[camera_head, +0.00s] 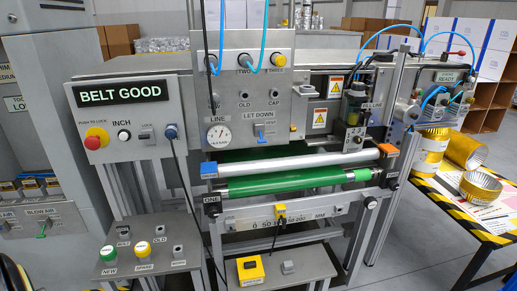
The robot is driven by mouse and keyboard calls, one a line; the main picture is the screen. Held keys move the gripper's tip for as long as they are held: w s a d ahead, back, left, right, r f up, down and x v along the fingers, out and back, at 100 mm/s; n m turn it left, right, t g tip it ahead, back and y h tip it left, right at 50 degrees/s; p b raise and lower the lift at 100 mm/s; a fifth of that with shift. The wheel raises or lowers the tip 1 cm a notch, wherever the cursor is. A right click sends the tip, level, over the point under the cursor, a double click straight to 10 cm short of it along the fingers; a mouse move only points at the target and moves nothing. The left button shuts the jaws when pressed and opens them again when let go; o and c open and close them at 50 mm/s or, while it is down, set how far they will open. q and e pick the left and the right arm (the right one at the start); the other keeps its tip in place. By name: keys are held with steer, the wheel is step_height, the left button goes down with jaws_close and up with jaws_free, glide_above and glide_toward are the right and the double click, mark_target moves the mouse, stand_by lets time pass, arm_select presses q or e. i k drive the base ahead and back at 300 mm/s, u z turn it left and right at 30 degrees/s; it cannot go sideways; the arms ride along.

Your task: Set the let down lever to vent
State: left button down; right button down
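The let down lever (260,133) is a small blue handle on the upright grey panel (277,92), just under the "LET DOWN" label. It looks to point roughly downward, and the small marks beside it are too fine to read. A round white pressure gauge (219,136) sits to its left on the same panel, near a "LINE" label. I cannot make out a "vent" label. Neither of my grippers shows in this view, and nothing touches the lever.
Blue hoses (264,38) hang in front of the panel's upper part. A "BELT GOOD" box with a red stop button (96,138) stands to the left. A green roller (290,180) lies below. A hazard-edged table (470,205) with gold cups stands right.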

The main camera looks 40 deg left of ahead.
mark_target(261, 141)
steer(key=u, duration=0.5)
steer(key=i, duration=0.7)
steer(key=u, duration=0.2)
